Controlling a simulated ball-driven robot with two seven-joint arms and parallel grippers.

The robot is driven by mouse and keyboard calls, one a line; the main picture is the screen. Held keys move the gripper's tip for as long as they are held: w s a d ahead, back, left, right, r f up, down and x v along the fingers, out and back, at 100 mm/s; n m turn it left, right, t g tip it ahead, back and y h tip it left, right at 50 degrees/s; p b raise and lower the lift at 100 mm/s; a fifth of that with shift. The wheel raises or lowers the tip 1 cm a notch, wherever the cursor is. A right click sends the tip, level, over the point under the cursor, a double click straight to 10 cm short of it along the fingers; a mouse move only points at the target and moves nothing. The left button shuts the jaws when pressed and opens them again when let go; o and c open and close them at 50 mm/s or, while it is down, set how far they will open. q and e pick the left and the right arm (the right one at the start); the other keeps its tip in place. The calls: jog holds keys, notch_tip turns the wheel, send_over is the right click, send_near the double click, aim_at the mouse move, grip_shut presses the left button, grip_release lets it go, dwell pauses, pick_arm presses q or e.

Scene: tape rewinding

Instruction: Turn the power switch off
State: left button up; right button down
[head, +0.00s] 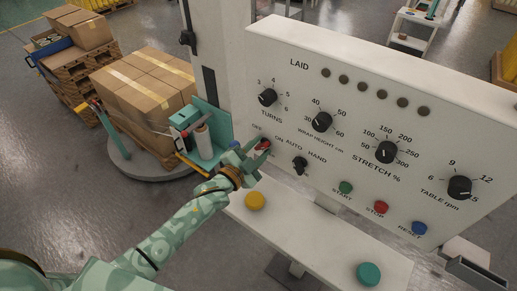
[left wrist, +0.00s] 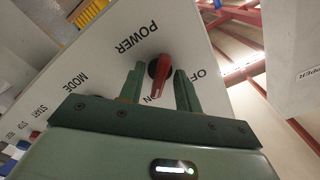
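The power switch (head: 264,144) is a red knob at the lower left of the white control panel (head: 290,100). In the left wrist view the red power switch (left wrist: 161,75) has its handle pointing down in the picture, toward the ON label. The OFF label is on the right there. My left gripper (head: 257,153) is at the switch and partly hides it. In the left wrist view its two fingers (left wrist: 160,86) stand apart, one on each side of the handle, with gaps visible. My right gripper is not in view.
A black mode knob (head: 300,164) is just right of my left gripper. START (head: 345,187), STOP (head: 381,207) and RESET (head: 419,228) buttons lie farther right. A ledge below carries a yellow button (head: 255,201) and a teal button (head: 369,273). Wrapped boxes (head: 145,88) stand behind.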

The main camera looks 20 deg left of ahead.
pick_arm(q)
jog(key=c, duration=0.6)
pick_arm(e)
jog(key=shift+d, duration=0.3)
pick_arm(q)
jog(key=shift+n, duration=0.3)
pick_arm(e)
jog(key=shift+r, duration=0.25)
pick_arm(q)
jog(key=n+p, duration=0.2)
jog(key=shift+r+n, duration=0.1)
jog(key=shift+n, duration=0.3)
jog(key=n+p, duration=0.2)
jog(key=n, duration=0.2)
jog(key=shift+n, duration=0.3)
jog(key=n+p, duration=0.1)
jog(key=n, duration=0.3)
jog(key=shift+n, duration=0.3)
jog(key=n, duration=0.5)
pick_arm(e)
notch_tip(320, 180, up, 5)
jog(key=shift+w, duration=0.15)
pick_arm(q)
jog(key=shift+n+p, duration=0.3)
